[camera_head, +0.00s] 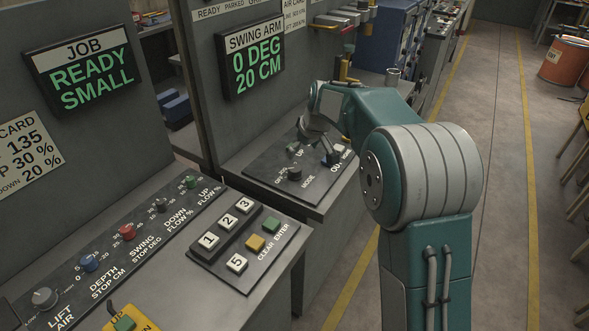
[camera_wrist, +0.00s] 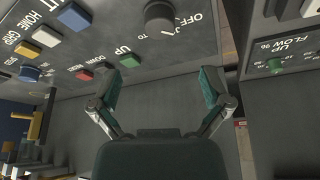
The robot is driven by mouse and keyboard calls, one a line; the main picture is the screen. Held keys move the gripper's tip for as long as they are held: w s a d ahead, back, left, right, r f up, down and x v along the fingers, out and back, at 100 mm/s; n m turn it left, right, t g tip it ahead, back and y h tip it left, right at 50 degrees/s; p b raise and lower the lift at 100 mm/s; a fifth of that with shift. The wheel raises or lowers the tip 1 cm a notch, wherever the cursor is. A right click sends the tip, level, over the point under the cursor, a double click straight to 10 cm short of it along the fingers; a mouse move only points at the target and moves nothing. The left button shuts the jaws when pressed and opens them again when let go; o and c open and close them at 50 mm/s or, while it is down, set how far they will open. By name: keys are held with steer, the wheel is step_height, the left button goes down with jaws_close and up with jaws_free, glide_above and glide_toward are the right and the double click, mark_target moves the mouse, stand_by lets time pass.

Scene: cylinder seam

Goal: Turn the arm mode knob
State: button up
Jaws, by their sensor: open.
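The arm mode knob (camera_head: 294,173) is a dark round knob beside the word MODE on the sloped black panel under the swing arm display. In the wrist view the dark knob (camera_wrist: 159,18) is at the top, beside the word OFF. Its pointer setting is too unclear to read. My gripper (camera_wrist: 162,88) is open and empty, its two pads spread wide apart, with the knob beyond them and apart from them. In the head view my gripper (camera_head: 318,137) hangs over the far side of the panel, partly covered by my arm.
Green (camera_wrist: 130,60) and red (camera_wrist: 84,75) buttons sit close to the knob. A swing arm display (camera_head: 255,68) reads 0 DEG, 20 CM. A nearer panel has flow knobs and a number keypad (camera_head: 240,238). An orange drum (camera_head: 565,62) stands across the clear aisle.

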mark_target(295, 168)
steer(key=x, duration=1)
steer(key=c, duration=1.2)
